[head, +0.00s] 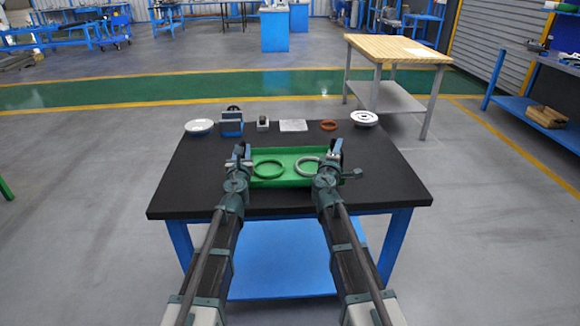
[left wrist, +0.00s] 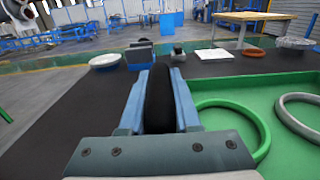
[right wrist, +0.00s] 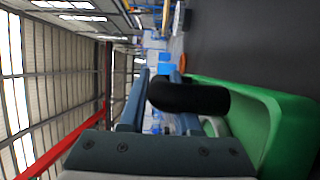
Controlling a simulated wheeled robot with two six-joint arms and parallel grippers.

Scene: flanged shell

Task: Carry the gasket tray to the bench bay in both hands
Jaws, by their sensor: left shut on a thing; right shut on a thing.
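The green gasket tray (head: 283,180) is over the black-topped table's middle; I cannot tell if it touches the top. In it lie a green ring (head: 255,169) at left and a pale grey ring (head: 297,164) at right; both also show in the left wrist view. My left gripper (head: 241,153) is shut on the black handle (left wrist: 158,98) at the tray's left end. My right gripper (head: 335,155) is shut on the black handle (right wrist: 190,97) at its right end. The tray looks about level in the head view.
A wood-topped bench (head: 385,48) stands back right, beyond open floor.

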